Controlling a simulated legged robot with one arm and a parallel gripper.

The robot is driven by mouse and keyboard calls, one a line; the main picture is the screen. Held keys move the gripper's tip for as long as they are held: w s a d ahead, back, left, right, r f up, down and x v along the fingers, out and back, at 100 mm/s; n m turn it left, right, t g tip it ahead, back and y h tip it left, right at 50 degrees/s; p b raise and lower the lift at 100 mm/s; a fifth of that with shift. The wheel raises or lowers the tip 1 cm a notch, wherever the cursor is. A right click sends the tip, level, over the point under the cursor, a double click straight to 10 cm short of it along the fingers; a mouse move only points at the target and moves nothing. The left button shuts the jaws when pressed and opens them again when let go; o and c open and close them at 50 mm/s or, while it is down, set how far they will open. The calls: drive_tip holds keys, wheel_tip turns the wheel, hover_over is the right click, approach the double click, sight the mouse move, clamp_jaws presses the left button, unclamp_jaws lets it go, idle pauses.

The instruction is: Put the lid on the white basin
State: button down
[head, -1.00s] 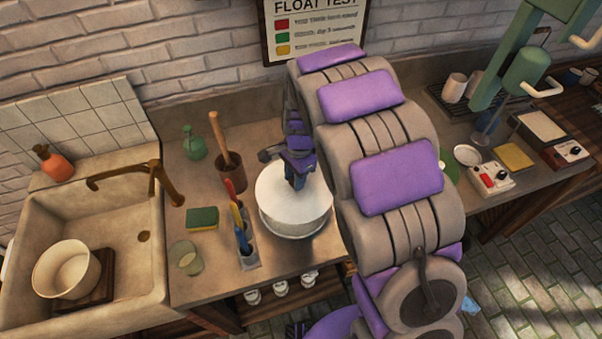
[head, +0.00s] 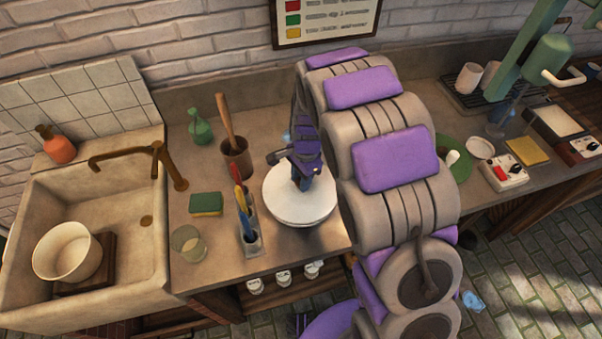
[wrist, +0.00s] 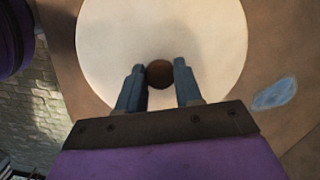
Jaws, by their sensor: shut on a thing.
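The round white lid (head: 300,207) lies level, and its dark brown knob (wrist: 159,74) sits between my fingers in the wrist view. My gripper (head: 302,183) is shut on the knob from above; the fingers also show in the wrist view (wrist: 159,68).
A cream bowl (head: 70,252) sits in the sink (head: 130,265). A glass (head: 188,243) and sponge (head: 206,204) are further left. The counter's front edge is near.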

drive_tip(key=shift+a+f, duration=0.15)
drive_tip(key=shift+f, duration=0.3)
drive_tip(key=shift+d, duration=0.2)
drive_tip(key=shift+f+p, duration=0.1)
drive_tip(key=shift+p, duration=0.25)
drive_tip(key=shift+c, duration=0.6)
unclamp_jaws()
idle(0.4)
drive_tip(key=shift+r+p, duration=2.05)
drive_tip(key=shift+r, duration=1.4)
